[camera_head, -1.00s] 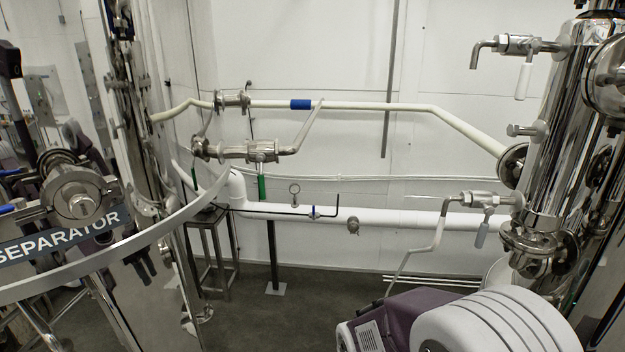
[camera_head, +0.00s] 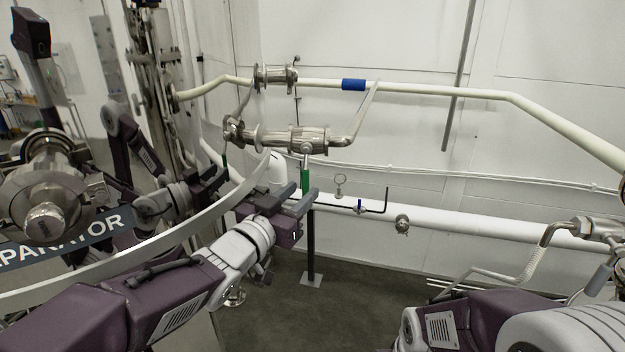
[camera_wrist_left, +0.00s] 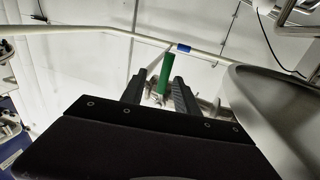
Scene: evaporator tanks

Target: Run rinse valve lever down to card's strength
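A green-gripped valve lever (camera_head: 306,181) hangs down from a steel valve (camera_head: 300,139) on the pipework at the back wall. My left gripper (camera_head: 299,190) is open, with its fingers reaching up toward this lever. In the left wrist view the green grip (camera_wrist_left: 166,74) shows between the two fingertips (camera_wrist_left: 160,84); I cannot tell whether they touch it. No card is readable in these views. My right gripper is not in view.
A shiny tank with a curved rim (camera_head: 150,262) and a SEPARATOR sign (camera_head: 65,238) stands at left, close to my left arm. A white pipe (camera_head: 465,226) runs along the wall below. Another valve with a lever (camera_head: 599,279) is at far right. Floor is open in the middle.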

